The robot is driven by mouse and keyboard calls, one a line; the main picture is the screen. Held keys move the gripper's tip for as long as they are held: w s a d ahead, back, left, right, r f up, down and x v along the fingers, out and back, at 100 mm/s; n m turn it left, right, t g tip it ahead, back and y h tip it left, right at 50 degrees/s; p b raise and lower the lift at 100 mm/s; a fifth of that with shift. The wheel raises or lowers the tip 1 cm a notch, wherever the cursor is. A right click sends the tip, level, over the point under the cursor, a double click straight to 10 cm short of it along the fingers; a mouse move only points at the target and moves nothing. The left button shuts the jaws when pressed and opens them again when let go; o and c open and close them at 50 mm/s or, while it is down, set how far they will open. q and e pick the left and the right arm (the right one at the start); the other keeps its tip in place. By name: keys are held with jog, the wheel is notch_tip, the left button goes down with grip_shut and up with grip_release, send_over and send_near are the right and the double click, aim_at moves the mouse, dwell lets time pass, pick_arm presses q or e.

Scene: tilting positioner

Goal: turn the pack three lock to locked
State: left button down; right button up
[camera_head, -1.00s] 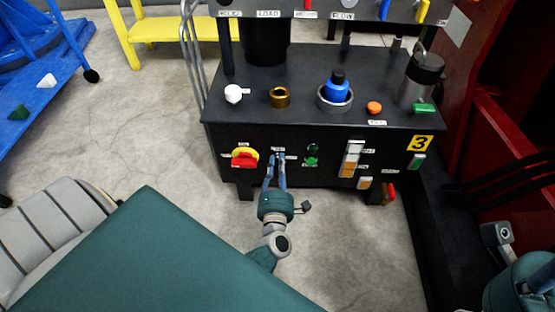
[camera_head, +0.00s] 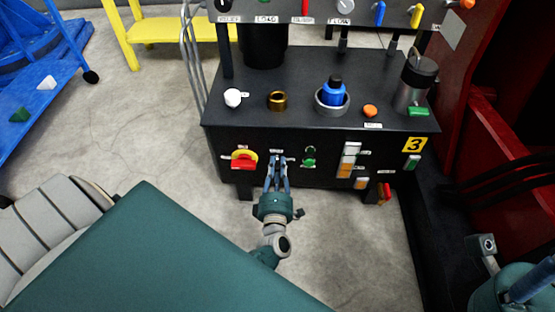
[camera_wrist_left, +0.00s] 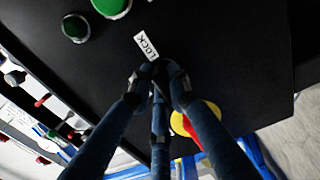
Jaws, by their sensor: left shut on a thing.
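Pack three is the black cabinet (camera_head: 300,100) with a yellow "3" plate (camera_head: 414,145) on its front. My left gripper (camera_head: 278,162) reaches up to the front panel at the lock, between the red-and-yellow switch (camera_head: 243,159) and the green knob (camera_head: 309,157). In the left wrist view its fingertips (camera_wrist_left: 158,76) are shut together just under the LOCK label (camera_wrist_left: 147,46). The fingers hide the lock itself, so its turned position cannot be seen. My right gripper does not show.
Lit rectangular buttons (camera_head: 348,160) are right of the green knob. A red frame (camera_head: 500,150) stands at the right.

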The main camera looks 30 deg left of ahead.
pick_arm(q)
jog(key=shift+d, duration=0.1)
jog(key=c, duration=1.6)
grip_release()
jog(key=shift+c, duration=0.2)
jog(key=v, duration=0.7)
jog(key=shift+s, duration=0.25)
jog(key=shift+d, duration=0.1)
